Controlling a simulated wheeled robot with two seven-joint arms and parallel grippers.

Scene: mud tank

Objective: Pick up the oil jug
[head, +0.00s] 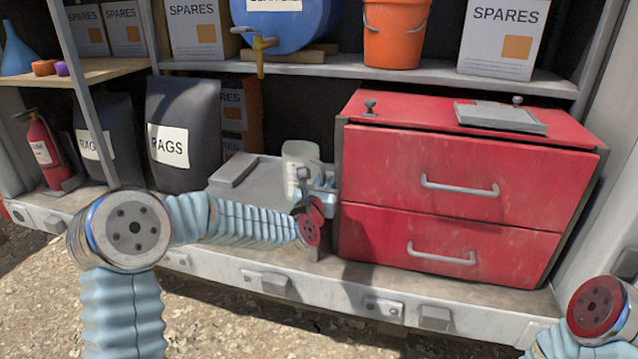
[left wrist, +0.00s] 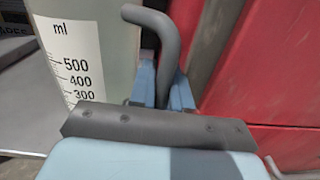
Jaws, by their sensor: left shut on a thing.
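The oil jug (head: 300,162) is a pale, translucent measuring jug, left of the red drawer cabinet in the head view. In the left wrist view the jug (left wrist: 92,45) fills the left side, with an ml scale on its wall and a grey hooked handle (left wrist: 170,42) on its right. My left gripper (head: 317,188) is at the jug's right side, its blue fingers shut on the handle. The jug looks upright. Its base is hidden, so I cannot tell whether it touches the surface below. My right gripper is out of view; only part of that arm shows at bottom right.
The red drawer cabinet (head: 455,190) stands close on the right of the jug. A grey box top (head: 262,180) lies to its left, with a black rags bag (head: 185,115) beyond. A shelf (head: 345,74) with a blue drum (head: 287,22) and orange bucket (head: 396,35) hangs above.

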